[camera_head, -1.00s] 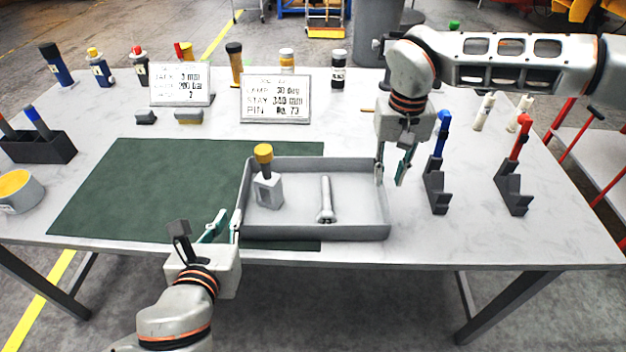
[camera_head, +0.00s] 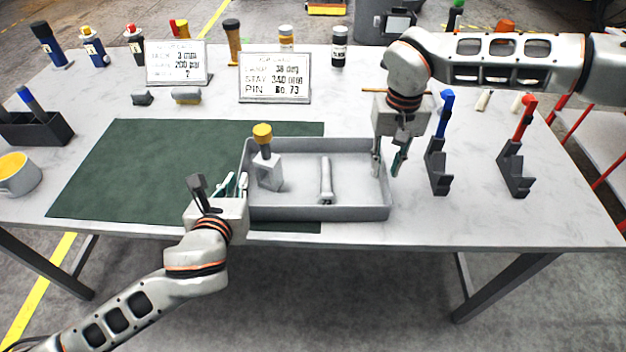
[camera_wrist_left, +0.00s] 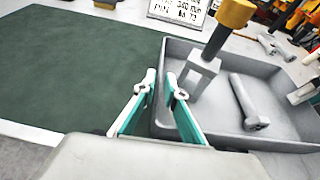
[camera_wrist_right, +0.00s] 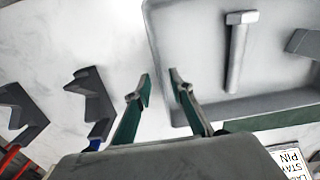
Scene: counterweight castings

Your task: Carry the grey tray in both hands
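The grey tray (camera_head: 318,213) lies on the table, its left part over the green mat. It holds a grey casting with a yellow-capped dark handle (camera_head: 264,155) and a grey bolt (camera_head: 326,180); both also show in the left wrist view. My left gripper (camera_head: 233,186) is open at the tray's left wall; in the left wrist view its fingertips (camera_wrist_left: 161,82) are apart, one to each side of the wall line. My right gripper (camera_head: 388,165) points down, open, at the right wall; its fingertips (camera_wrist_right: 160,80) appear either side of that wall. I cannot tell whether either touches.
The green mat (camera_head: 130,175) is bare left of the tray. A blue-topped holder (camera_head: 438,165) and a red-topped holder (camera_head: 515,170) stand to the right. Two signs (camera_head: 274,78) and several bottles stand behind. A mug (camera_head: 18,176) and dark box (camera_head: 38,129) are far left.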

